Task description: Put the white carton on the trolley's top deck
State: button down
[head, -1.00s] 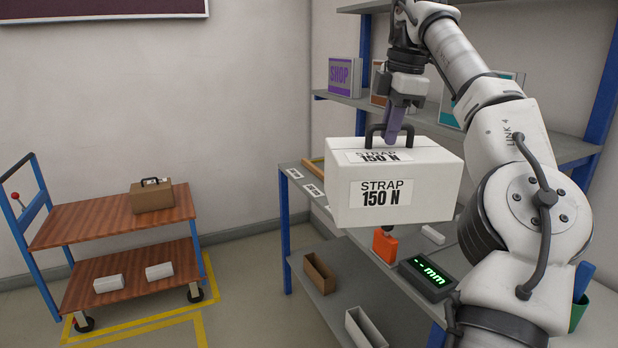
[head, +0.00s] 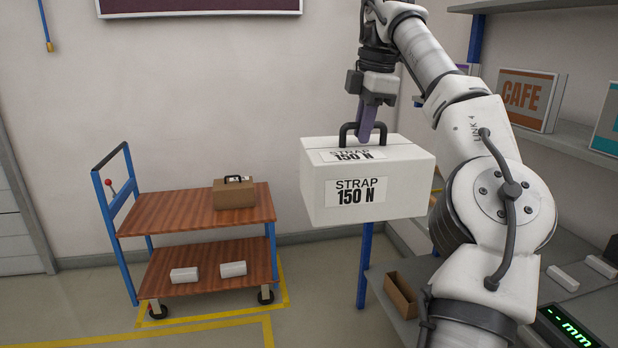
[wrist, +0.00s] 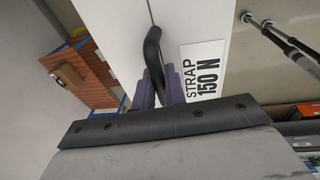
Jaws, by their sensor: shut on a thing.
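The white carton (head: 330,205), labelled "STRAP 150 N", hangs in the air by its black top handle (head: 347,134). My gripper (head: 366,136) is shut on that handle. In the wrist view the carton (wrist: 215,25) and its handle (wrist: 153,55) fill the middle, with the purple fingers (wrist: 158,92) at the handle. The trolley's wooden top deck (head: 170,212) is to the left of the carton and apart from it. A brown box (head: 234,194) with a black handle sits on the deck's right part. The deck's left and middle are bare.
The trolley's lower deck (head: 208,270) holds two small white blocks (head: 184,275). A blue push handle (head: 113,190) rises at the trolley's left end. Shelving with a CAFE box (head: 527,98) and an open brown bin (head: 400,295) stands at the right.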

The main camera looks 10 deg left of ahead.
aim_at(173, 211)
jog(key=i+j+u, duration=0.5)
jog(key=u, duration=0.25)
jog(key=i+u, duration=0.5)
jog(key=i, duration=0.65)
jog(key=i+j, duration=0.1)
jog(key=i, duration=0.65)
jog(key=i+z, duration=0.35)
jog(key=i+j+z, duration=0.35)
jog(key=i, duration=0.2)
jog(key=i+j+z, duration=0.35)
jog(key=i+l, duration=0.05)
jog(key=i, duration=0.05)
